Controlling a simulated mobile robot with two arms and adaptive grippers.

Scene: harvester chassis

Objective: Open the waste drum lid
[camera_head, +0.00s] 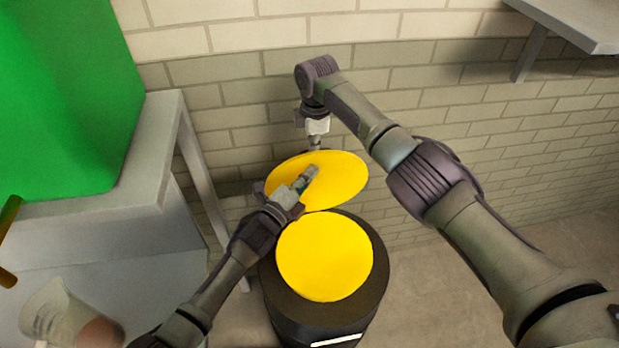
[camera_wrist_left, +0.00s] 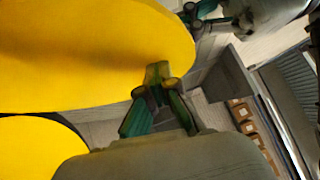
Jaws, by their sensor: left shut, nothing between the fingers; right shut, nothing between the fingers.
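The waste drum (camera_head: 318,318) is a dark cylinder with a yellow round top area (camera_head: 325,257). Its yellow disc-shaped lid (camera_head: 340,180) is raised and tilted behind that area; it also fills the upper left of the left wrist view (camera_wrist_left: 80,50). My left gripper (camera_head: 309,174) is shut and empty, in front of the lid's face; in the left wrist view its fingertips (camera_wrist_left: 158,74) overlap the lid's edge. Whether they touch is unclear. My right gripper (camera_head: 315,142) is shut at the lid's far upper edge, its fingertips partly hidden; it also shows in the left wrist view (camera_wrist_left: 204,14).
A grey table (camera_head: 150,165) with a green box (camera_head: 65,100) stands at left. A beaker-like container (camera_head: 55,310) is at the lower left. A brick wall (camera_head: 230,95) lies close behind, with a shelf (camera_head: 585,20) at upper right. Floor is clear to the right.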

